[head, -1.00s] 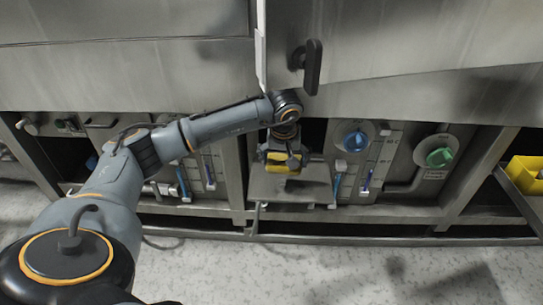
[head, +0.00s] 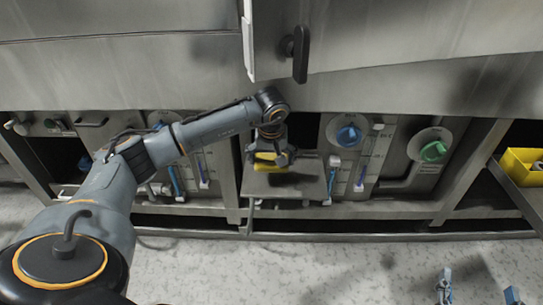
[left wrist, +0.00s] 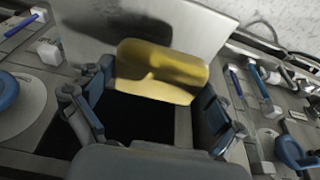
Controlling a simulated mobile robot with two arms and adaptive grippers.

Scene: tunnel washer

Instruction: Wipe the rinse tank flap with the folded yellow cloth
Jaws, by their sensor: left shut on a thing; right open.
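The folded yellow cloth (head: 264,166) is in my left gripper (head: 268,157), which is shut on it. In the left wrist view the cloth (left wrist: 160,72) sits between the two fingers. The rinse tank flap appears to be the flat grey panel (head: 300,188) below and in front of a dark opening. The cloth is over the flap's back left part; I cannot tell whether it touches. The flap also shows behind the cloth in the left wrist view (left wrist: 120,22). My right gripper (head: 479,291) is open and empty at the bottom right, over the floor.
A panel with a blue knob (head: 348,136) and a green knob (head: 433,151) is right of the flap. A black door handle (head: 300,55) sticks out above. A yellow bin (head: 522,168) stands at the far right. The speckled floor (head: 300,270) in front is clear.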

